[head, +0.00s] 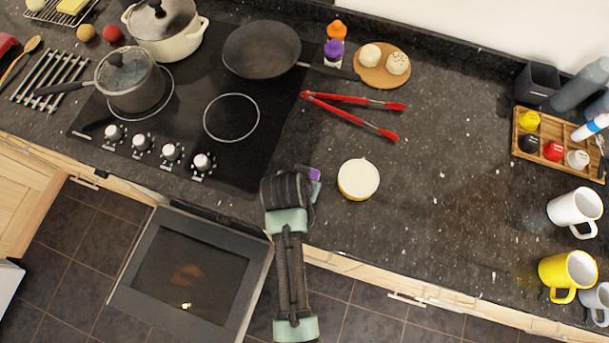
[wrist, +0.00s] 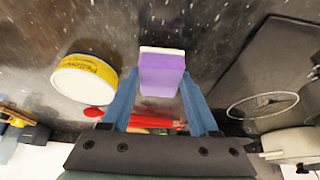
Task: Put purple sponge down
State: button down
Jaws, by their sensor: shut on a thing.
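The purple sponge (wrist: 162,78) has a pale strip along one edge. It sits between the two blue fingers of my gripper (wrist: 160,95) in the wrist view. In the head view, my gripper (head: 308,184) is over the counter's front part, just right of the cooktop, and hides most of it; only a small purple bit of the sponge (head: 315,174) shows. My gripper is shut on the sponge. I cannot tell whether the sponge touches the counter (head: 440,180).
A white-topped yellow tub (head: 358,179) stands close to the right of my gripper. Red tongs (head: 355,105) lie behind it. The cooktop (head: 185,150) with pots is left. The oven door (head: 190,268) hangs open below. The counter right of the tub is clear up to the mugs (head: 567,272).

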jog(key=shift+f, duration=0.65)
jog(key=shift+f, duration=0.2)
jog(key=shift+c, duration=0.7)
grip_release()
jog(key=shift+r, duration=0.15)
